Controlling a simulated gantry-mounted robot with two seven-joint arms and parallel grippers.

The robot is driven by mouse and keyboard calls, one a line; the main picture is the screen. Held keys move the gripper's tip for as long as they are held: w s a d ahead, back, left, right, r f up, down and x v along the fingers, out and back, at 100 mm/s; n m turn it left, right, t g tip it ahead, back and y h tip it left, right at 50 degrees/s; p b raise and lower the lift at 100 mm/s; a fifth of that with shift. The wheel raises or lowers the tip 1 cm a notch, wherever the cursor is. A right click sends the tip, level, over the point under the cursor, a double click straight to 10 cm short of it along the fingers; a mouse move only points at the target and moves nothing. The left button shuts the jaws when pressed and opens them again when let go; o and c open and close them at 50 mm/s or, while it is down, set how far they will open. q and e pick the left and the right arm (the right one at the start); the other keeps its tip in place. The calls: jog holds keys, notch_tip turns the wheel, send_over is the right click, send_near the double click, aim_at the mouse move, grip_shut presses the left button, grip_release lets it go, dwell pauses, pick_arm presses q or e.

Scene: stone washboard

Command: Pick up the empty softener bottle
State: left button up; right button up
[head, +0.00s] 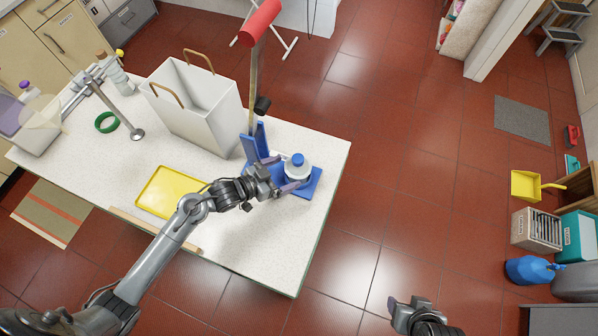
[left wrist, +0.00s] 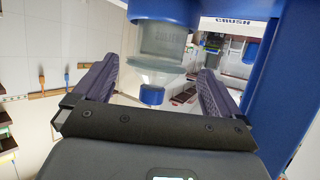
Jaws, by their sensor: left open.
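A pale translucent bottle with a blue cap (head: 297,161) stands upright on the blue base of a press at the right end of the counter. I take it for the softener bottle; no label can be read. My left gripper (head: 281,174) is open at the bottle's left side, its fingers pointing toward it. In the left wrist view, the bottle (left wrist: 160,45) shows between and beyond the two spread purple fingers (left wrist: 152,85), its blue cap lowest in the picture. Contact cannot be told. My right gripper (head: 408,303) is at the bottom edge, away from the counter, partly cut off.
The blue press (head: 313,184) has a tall lever with a red handle (head: 260,20) behind the bottle. A white bag (head: 190,110) stands left of it. A yellow tray (head: 167,192) lies on the counter (head: 300,225). Open red floor (head: 430,190) lies to the right.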

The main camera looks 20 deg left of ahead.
pick_arm(q)
jog(key=shift+d+x, duration=0.2)
jog(key=shift+x, duration=3)
jog(key=shift+r, duration=0.1)
jog(key=c, duration=1.1)
